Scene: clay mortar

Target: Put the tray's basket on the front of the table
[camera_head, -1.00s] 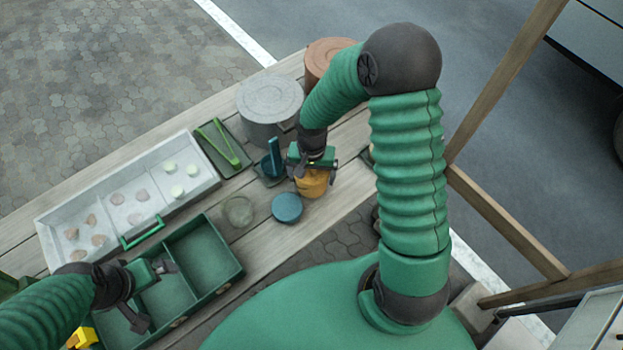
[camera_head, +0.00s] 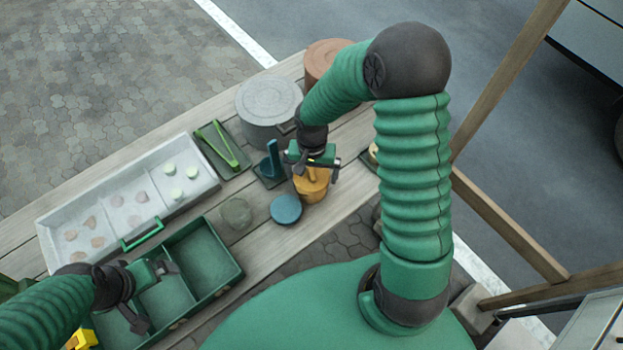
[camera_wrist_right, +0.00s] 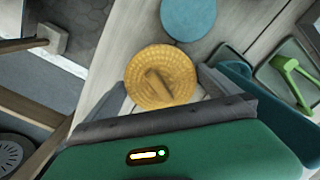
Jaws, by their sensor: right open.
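The yellow woven basket (camera_head: 312,188) stands upright near the table's front edge, right of a blue round lid (camera_head: 286,209). My right gripper (camera_head: 316,178) is open just above it, with a finger on either side. In the right wrist view the basket's round top with its bar handle (camera_wrist_right: 160,80) lies between the spread fingers (camera_wrist_right: 162,93); I cannot tell if they touch it. A small dark tray (camera_head: 365,163) shows partly behind my right arm, with a tan item on it. My left gripper (camera_head: 153,296) is open and empty over the green divided box.
The green box (camera_head: 240,272) stands at the front left, with a white compartment tray (camera_head: 45,232) behind it. A grey drum (camera_head: 268,105), a teal holder (camera_head: 270,168) and a tray with green tongs (camera_head: 222,145) stand behind the basket. A grey-green round item (camera_head: 236,213) lies left of the blue lid.

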